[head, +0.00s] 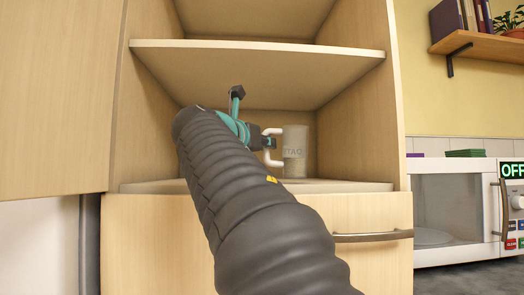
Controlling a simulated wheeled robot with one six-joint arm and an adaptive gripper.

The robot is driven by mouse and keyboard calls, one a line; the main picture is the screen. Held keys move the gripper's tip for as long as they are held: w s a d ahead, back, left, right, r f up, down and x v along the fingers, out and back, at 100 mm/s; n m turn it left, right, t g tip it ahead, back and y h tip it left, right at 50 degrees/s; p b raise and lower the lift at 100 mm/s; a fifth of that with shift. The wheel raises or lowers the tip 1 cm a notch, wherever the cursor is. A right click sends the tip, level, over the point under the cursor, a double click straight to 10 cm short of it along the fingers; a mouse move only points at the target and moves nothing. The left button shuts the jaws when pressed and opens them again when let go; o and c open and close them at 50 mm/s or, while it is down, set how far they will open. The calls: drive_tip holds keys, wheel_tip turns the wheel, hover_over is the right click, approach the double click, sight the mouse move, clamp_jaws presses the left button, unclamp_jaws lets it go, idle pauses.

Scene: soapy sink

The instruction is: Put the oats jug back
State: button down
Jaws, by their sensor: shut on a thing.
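The oats jug (296,151) is a pale, see-through upright jug with lettering on its side and a white handle on its left. It is inside the open cupboard, at the lower shelf (350,187). My gripper (270,141) reaches in from the left and is shut on the jug's handle. My dark arm hides part of the shelf's left and middle. I cannot tell whether the jug's base touches the shelf.
A shelf board (260,55) spans the cupboard above my gripper. A drawer with a metal handle (372,237) is below. A microwave (455,210) stands at the right, under a wall shelf (480,45).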

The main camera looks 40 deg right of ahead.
drive_tip(key=shift+f, duration=0.45)
drive_tip(key=c, duration=1.2)
unclamp_jaws()
drive_tip(key=shift+f, duration=0.15)
drive_tip(key=shift+o, duration=0.2)
drive_tip(key=shift+a, duration=0.2)
drive_tip(key=v, duration=1.1)
drive_tip(key=shift+s+a+b, duration=0.2)
drive_tip(key=shift+a+b, duration=0.1)
drive_tip(key=shift+a, duration=0.05)
